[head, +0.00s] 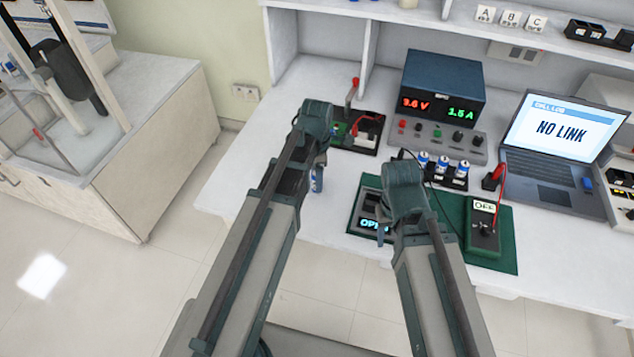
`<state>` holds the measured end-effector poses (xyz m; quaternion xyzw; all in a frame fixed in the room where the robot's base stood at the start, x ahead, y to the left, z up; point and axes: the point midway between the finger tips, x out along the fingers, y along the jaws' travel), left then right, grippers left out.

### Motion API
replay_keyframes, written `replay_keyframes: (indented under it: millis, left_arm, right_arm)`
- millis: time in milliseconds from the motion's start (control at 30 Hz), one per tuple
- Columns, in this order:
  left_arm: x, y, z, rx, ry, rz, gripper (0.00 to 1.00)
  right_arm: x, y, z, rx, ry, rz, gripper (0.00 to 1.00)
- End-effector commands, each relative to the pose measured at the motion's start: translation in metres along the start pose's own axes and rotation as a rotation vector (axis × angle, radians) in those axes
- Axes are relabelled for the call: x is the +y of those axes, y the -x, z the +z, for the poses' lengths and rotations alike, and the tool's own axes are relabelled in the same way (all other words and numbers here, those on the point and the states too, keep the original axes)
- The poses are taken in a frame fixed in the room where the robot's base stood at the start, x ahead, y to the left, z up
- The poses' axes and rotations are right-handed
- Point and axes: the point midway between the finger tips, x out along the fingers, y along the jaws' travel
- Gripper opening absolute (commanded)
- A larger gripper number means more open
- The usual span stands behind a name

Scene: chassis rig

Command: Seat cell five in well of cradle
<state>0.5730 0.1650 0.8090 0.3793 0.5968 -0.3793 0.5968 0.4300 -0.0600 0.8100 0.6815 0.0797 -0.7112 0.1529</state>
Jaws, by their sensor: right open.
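A dark cradle (370,196) with a lit display reading "OPEN" sits on the green mat, partly hidden by my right arm. Blue-and-white cells (443,163) stand upright in a black rack (460,183) behind the mat; I cannot read which is cell five. My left gripper (317,180) hangs over the bench's front part, left of the mat. A small blue shape shows at its tips; I cannot tell whether it is a cell or a finger. My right gripper (382,233) is open, low at the cradle's front right; its jaws are mostly hidden behind the arm.
Behind are a power supply (440,95), a laptop showing "NO LINK" (560,130) and a tray with a green board and red leads (352,130). The bench left of my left arm is clear.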

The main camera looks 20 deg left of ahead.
Motion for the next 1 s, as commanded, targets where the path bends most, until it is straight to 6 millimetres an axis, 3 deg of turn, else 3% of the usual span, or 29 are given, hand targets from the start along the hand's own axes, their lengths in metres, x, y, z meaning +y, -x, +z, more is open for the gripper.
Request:
replay_keyframes:
  millis: [33, 367, 767, 1000]
  left_arm:
    - [0.0, 0.0, 0.0, 0.0, 0.0, 0.0, 0.58]
    - [0.0, 0.0, 0.0, 0.0, 0.0, 0.0, 0.0]
    - [0.0, 0.001, -0.001, 0.0, 0.0, 0.0, 0.0]
    - [0.004, 0.012, -0.007, 0.0, -0.001, 0.0, 0.0]
  right_arm:
    - [0.0, 0.0, 0.0, 0.0, 0.0, 0.0, 0.5]
    - [0.0, 0.0, 0.0, 0.0, 0.0, 0.0, 0.5]
    - [0.0, 0.001, 0.0, 0.0, 0.0, 0.0, 0.5]
    - [0.001, 0.012, 0.001, 0.0, 0.0, 0.0, 0.5]
